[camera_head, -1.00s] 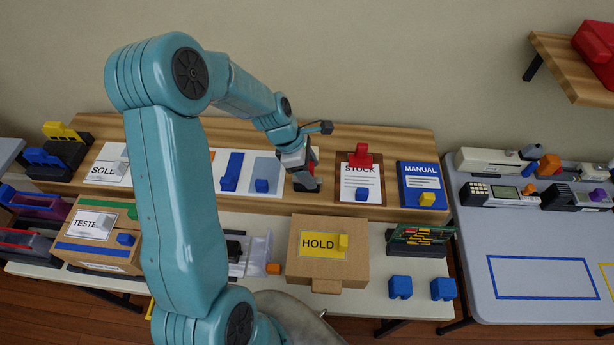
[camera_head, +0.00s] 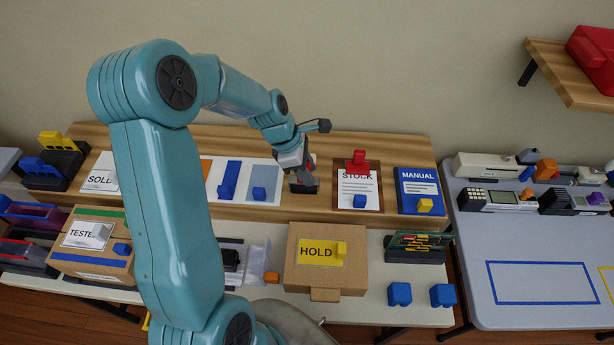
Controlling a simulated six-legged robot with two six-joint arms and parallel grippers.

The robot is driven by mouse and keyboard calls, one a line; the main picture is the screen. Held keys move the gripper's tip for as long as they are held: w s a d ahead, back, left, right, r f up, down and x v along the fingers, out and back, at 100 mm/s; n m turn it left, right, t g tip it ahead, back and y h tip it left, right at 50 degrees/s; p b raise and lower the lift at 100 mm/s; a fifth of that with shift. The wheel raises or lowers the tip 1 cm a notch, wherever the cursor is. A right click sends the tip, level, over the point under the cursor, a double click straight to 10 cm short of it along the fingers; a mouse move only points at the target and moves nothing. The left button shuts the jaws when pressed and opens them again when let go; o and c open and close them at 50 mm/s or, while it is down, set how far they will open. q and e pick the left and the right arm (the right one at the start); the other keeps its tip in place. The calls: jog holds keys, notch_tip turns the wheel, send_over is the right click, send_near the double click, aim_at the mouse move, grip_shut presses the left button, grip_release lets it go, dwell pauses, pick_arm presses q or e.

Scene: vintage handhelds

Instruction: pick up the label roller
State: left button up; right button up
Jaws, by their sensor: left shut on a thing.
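My left gripper (camera_head: 301,176) is at the end of the teal arm, low over the wooden back shelf, between the grey-blue card and the STOCK sheet. It is shut on a small dark thing with a reddish part (camera_head: 306,187), which seems to be the label roller. The jaws and wrist cover much of it. I cannot tell whether it still touches the shelf. My right gripper is not in view.
The HOLD box (camera_head: 304,270) stands in front. A blue MANUAL (camera_head: 409,195) lies farther right. My arm hides part of the left side.

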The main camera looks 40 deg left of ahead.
pick_arm(q)
notch_tip(320, 180, up, 17)
jog(key=shift+r+b, duration=0.15)
jog(key=shift+b, duration=0.15)
